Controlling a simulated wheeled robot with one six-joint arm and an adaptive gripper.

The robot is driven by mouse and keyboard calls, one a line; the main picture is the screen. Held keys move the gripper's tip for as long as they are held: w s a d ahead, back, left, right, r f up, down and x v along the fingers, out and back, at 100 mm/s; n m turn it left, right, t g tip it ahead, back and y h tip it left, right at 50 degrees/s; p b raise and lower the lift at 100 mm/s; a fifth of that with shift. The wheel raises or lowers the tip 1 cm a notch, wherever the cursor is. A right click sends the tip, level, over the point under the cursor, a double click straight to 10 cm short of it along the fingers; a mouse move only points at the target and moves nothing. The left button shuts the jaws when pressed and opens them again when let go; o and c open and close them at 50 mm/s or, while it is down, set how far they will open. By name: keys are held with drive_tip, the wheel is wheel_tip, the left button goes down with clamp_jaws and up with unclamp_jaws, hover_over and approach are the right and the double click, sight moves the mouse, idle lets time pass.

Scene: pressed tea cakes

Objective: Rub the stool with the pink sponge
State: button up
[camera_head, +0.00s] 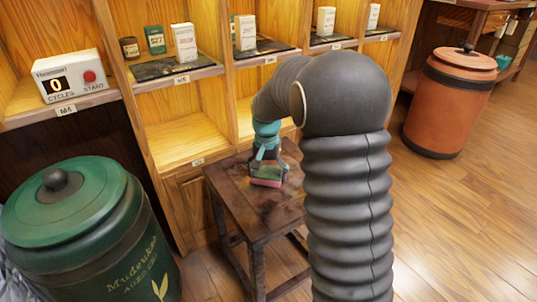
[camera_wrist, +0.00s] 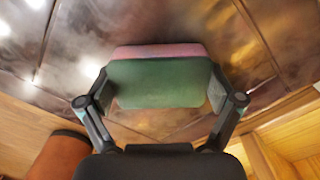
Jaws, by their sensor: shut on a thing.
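The pink sponge (camera_head: 266,182) has a green upper layer and sits low at the stool's top. In the wrist view its green side (camera_wrist: 160,85) faces me, with a pink strip along the far edge. My gripper (camera_head: 268,170) is shut on the sponge, a finger on each side of it. The stool (camera_head: 228,192) is dark brown wood with a square top and stands in front of the shelves. Its top also shows in the wrist view (camera_wrist: 80,40), with pale cloudy patches. I cannot tell whether the sponge's underside touches the wood.
A green lidded canister (camera_head: 75,240) stands at the lower left, near the stool. A terracotta lidded canister (camera_head: 450,100) stands at the right. Wooden shelves (camera_head: 180,140) behind hold small boxes and a white cycle counter (camera_head: 70,76).

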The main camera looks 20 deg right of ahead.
sight(267, 172)
wheel_tip(267, 172, up, 2)
drive_tip(key=shift+w+r+p, duration=0.1)
drive_tip(key=shift+r+p, duration=0.05)
drive_tip(key=shift+p, duration=0.15)
drive_tip(key=shift+r+p, duration=2.15)
drive_tip(key=shift+r, duration=0.6)
